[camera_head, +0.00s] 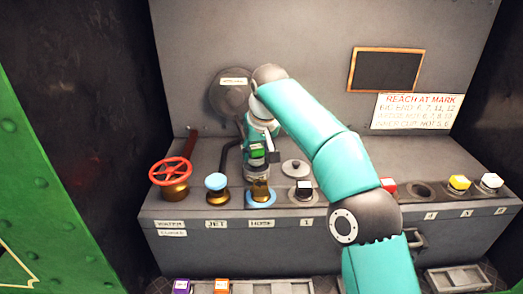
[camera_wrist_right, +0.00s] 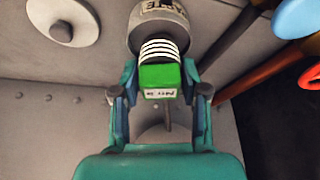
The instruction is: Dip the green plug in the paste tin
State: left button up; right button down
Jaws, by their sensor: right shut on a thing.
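The green plug (camera_wrist_right: 160,77) is held between the fingertips of my right gripper (camera_wrist_right: 160,93), with a small label facing the wrist camera. Its black-and-white striped end points at the grey paste tin (camera_wrist_right: 140,33) and overlaps it. I cannot tell whether the end is inside the tin or only in front of it. In the head view the plug (camera_head: 257,150) shows green in my right gripper (camera_head: 259,153), above the blue-ringed brass fitting marked HOME (camera_head: 260,194). I cannot make out the tin clearly there. My left gripper is not in view.
A round knobbed lid (camera_head: 295,169) lies right of the gripper. A red wheel (camera_head: 171,173) and a blue-topped JET fitting (camera_head: 216,185) stand left. My right arm covers the middle of the deck.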

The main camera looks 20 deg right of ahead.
jog(key=shift+f+b, duration=0.35)
jog(key=shift+f, duration=0.1)
dwell(1.0)
jog(key=shift+w+d, duration=0.1)
jog(key=shift+w, duration=0.05)
dwell(0.3)
